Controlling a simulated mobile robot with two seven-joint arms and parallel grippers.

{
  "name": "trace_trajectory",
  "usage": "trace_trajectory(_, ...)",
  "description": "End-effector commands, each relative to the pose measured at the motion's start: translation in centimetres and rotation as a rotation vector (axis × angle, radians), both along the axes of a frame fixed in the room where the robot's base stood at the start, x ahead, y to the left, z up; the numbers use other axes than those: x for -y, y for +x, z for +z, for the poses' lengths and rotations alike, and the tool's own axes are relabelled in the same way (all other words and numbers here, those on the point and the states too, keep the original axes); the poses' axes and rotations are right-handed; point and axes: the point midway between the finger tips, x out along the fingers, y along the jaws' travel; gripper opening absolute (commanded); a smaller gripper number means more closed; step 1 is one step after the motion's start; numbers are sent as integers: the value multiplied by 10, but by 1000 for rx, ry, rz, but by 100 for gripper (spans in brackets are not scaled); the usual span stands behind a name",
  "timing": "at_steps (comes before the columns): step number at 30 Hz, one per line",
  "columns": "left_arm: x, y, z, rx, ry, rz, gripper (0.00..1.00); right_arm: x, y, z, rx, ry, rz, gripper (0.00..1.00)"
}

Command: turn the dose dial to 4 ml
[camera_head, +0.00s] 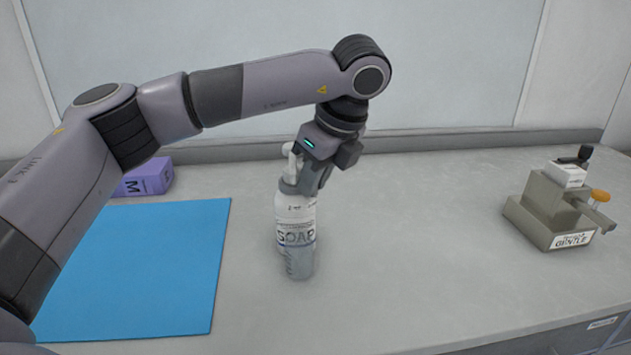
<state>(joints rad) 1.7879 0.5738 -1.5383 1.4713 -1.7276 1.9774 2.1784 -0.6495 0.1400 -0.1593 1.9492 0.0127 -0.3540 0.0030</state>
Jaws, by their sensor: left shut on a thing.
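A white bottle (289,215) with a label reading "SOAP" stands in the middle of the table, with a white top beside my gripper. A grey cylinder (300,264) with graduation marks shows at its front, overlapping the label; I cannot tell whether the two are joined. My left gripper (304,187) comes down from above, shut at the top of this group, and its fingers hide what they hold. I cannot make out a dose dial or any setting there. My right gripper is not in view.
A blue mat (165,275) lies at the left, with a purple box (148,178) behind it. A grey device (545,222) marked "GENTLE", with an orange knob (600,195), stands at the far right. The table (420,240) between bottle and device is clear.

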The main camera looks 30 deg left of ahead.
Motion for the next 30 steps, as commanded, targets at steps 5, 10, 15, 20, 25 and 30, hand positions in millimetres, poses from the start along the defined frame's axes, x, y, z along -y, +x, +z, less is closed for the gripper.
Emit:
trace_trajectory(5,0,0,0,-2,-1,1,0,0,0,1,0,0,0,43)
trace_trajectory(10,0,0,0,-1,0,2,40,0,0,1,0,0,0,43)
trace_trajectory(15,0,0,0,-1,0,2,40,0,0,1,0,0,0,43)
trace_trajectory(20,0,0,0,-1,0,2,40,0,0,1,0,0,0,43)
trace_trajectory(25,0,1,2,-2,0,20,40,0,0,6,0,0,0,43)
trace_trajectory(30,1,5,6,-4,2,109,40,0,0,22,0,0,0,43)
